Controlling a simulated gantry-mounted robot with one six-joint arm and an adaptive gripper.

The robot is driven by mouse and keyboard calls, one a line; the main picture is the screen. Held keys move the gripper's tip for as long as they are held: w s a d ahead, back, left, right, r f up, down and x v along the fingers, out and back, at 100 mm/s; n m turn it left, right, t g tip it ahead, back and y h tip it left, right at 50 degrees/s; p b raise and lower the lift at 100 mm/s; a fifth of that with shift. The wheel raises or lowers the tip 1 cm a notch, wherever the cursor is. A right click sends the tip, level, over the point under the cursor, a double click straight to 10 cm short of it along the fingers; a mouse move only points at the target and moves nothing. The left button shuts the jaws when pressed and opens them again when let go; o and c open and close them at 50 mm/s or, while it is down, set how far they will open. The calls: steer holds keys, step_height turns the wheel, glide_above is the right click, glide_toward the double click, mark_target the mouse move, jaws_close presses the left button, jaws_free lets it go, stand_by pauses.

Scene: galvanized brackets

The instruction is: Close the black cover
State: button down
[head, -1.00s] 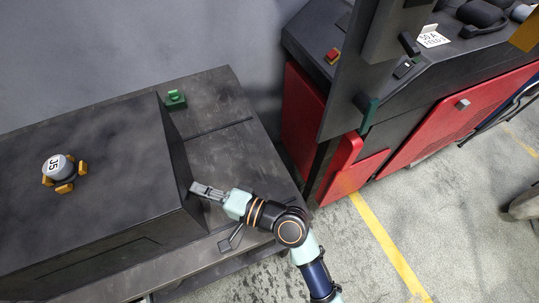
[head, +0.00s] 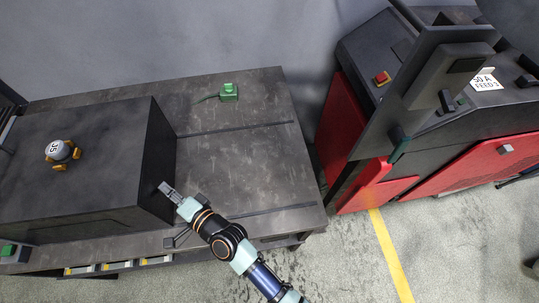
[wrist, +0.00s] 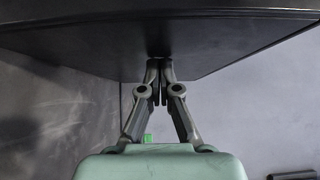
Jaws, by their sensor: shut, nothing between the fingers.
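The black cover (head: 80,165) is a large dark box on the worktable at the left of the head view. Its right end face (head: 157,165) is toward my gripper. My gripper (head: 165,187) is shut and empty, with its fingertips at the lower part of that end face, touching or nearly so. In the wrist view, the closed fingertips (wrist: 160,68) meet the lower edge of a dark panel of the cover (wrist: 215,42). What is under the cover is hidden.
The dark worktable (head: 245,165) has two rails (head: 235,130) and bare room right of the cover. A red-and-black machine (head: 345,120) stands at the right.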

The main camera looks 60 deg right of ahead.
steer(key=shift+a+f, duration=0.2)
steer(key=shift+f, duration=0.05)
stand_by(0.5)
steer(key=s+d+b, duration=0.2)
steer(key=s, duration=1.1)
steer(key=shift+d+r, duration=0.2)
steer(key=shift+d, duration=0.15)
steer(key=shift+a, duration=0.1)
